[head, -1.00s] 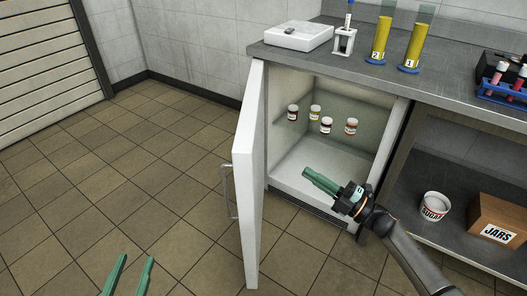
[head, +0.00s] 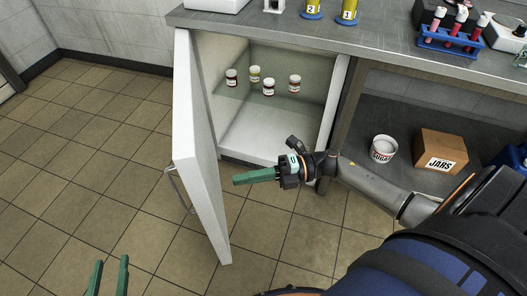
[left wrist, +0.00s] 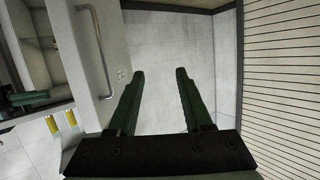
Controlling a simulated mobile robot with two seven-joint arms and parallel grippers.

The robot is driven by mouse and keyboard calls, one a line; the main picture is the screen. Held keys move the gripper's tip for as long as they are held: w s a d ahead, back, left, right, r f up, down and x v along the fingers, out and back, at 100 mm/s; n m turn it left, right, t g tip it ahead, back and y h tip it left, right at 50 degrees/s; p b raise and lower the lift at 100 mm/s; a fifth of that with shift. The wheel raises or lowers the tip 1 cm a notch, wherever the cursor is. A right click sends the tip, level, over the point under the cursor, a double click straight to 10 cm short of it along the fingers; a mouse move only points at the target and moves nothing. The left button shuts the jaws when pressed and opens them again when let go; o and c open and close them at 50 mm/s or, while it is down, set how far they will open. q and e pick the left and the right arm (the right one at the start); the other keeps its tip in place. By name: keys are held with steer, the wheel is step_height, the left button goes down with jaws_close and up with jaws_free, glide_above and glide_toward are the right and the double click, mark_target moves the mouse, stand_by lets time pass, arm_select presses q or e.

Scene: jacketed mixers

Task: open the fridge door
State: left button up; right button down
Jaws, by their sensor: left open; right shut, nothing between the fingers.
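The white fridge door (head: 199,150) stands wide open on its left-hand hinge, in the head view, with its handle (head: 178,188) on the outer face. The fridge interior (head: 262,132) under the counter is exposed. My right gripper (head: 236,180) is shut and empty, in front of the opening and on the inner side of the door, apart from the handle. My left gripper (head: 108,276) is open and empty at the lower left, away from the door. In the left wrist view, the door (left wrist: 78,50) and its handle (left wrist: 96,50) are left of the open fingers.
Several small jars (head: 268,86) stand on the fridge shelf. Right of the fridge, an open lower shelf holds a white tub (head: 384,149) and a JARS box (head: 440,150). A blue tube rack (head: 450,38) is on the counter (head: 390,48). The tiled floor (head: 80,170) left of the door is clear.

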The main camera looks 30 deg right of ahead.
mark_target(206, 185)
steer(key=x, duration=0.6)
arm_select(q)
steer(key=shift+w+r+t, duration=0.25)
steer(key=shift+r+t, duration=0.05)
steer(key=shift+r, duration=0.3)
arm_select(e)
steer(key=shift+w+a, duration=0.15)
arm_select(q)
steer(key=shift+r, duration=0.1)
